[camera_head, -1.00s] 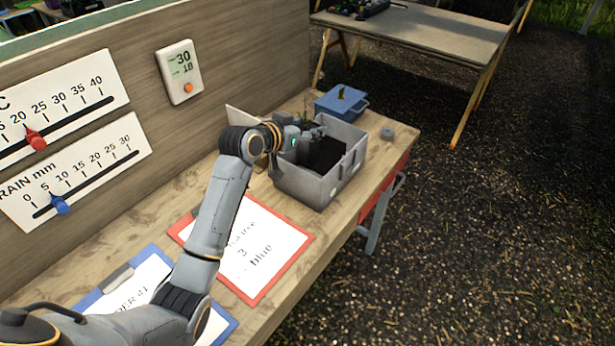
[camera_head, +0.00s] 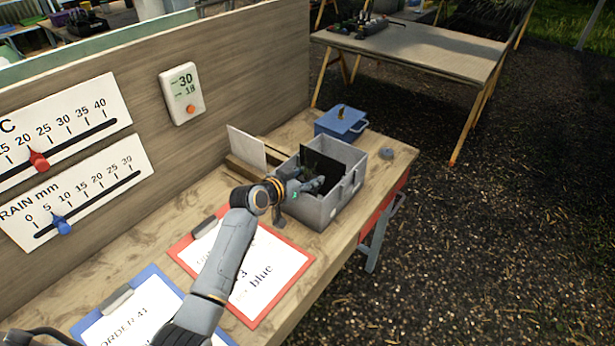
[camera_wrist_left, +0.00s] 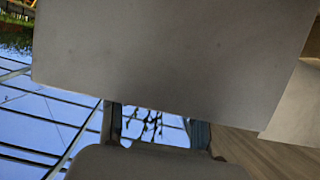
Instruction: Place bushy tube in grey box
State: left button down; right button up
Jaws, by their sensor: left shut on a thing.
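The grey box (camera_head: 325,209) stands open on the wooden bench in the head view. My left gripper (camera_head: 318,184) reaches from the left over its near-left wall, with the fingers at the box opening. It is shut on the bushy tube, which is mostly hidden in the head view by the hand and the dark box interior. In the left wrist view thin dark sprigs of the bushy tube (camera_wrist_left: 148,124) show between the two fingers (camera_wrist_left: 156,126). The tube's lower part cannot be seen. My right gripper is out of view.
Red (camera_head: 264,286) and blue (camera_head: 140,308) clipboards lie in front.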

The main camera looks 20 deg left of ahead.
pick_arm(q)
jog(key=c, duration=0.7)
grip_release()
jog(key=shift+r, duration=0.2)
jog(key=shift+s+a, duration=0.15)
jog(key=shift+s, duration=0.1)
jog(key=b+v, duration=0.1)
jog(key=v, duration=1)
jog(key=shift+s+r, duration=0.15)
jog(key=shift+s, duration=0.05)
